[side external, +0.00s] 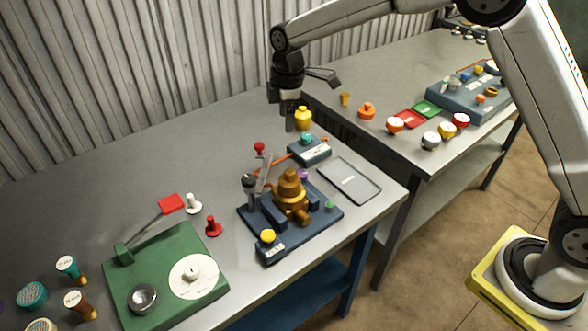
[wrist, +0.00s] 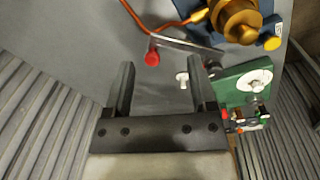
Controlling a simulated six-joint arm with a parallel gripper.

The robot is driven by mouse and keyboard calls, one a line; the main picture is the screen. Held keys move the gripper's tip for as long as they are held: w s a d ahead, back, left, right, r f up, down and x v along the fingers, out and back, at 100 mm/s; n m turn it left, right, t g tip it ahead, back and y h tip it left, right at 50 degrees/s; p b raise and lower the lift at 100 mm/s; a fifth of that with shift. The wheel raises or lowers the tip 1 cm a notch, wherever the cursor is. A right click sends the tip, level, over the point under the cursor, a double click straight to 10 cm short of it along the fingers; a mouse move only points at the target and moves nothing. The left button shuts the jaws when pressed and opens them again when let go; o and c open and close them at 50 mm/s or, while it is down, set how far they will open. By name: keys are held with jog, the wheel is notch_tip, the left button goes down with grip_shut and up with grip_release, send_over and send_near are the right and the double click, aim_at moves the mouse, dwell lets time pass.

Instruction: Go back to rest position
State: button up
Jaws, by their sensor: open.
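My gripper (side external: 290,120) hangs over the back of the near grey table in the side view, with its fingers pointing down. In the wrist view its two dark fingers (wrist: 160,90) are spread apart with nothing between them. Below and in front of it is the dry riser fixture, a dark blue base with a brass-coloured valve (side external: 290,192), which also shows in the wrist view (wrist: 237,18). A yellow knobbed piece (side external: 303,118) stands close beside the gripper in the side view; I cannot tell whether they touch.
A green board (side external: 205,250) with a red flag lever (side external: 171,203) lies front left. Red (side external: 213,227) and white (side external: 193,204) pegs stand near it. A grey tray (side external: 349,181) lies at right. A second table (side external: 375,80) holds several small coloured pieces. A corrugated wall (side external: 120,80) runs behind.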

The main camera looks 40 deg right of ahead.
jog(key=s+d+f+m, duration=0.1)
jog(key=s+d+m, duration=0.2)
jog(key=s, duration=0.5)
jog(key=s+d+f+m+t, duration=0.1)
jog(key=s+d+m, duration=0.2)
jog(key=s, duration=0.6)
jog(key=s+d+f+m, duration=0.1)
jog(key=s+d+m, duration=0.2)
jog(key=s+m, duration=0.4)
jog(key=shift+s+d+f+t, duration=0.15)
jog(key=shift+s+f+t, duration=0.25)
jog(key=shift+s, duration=0.45)
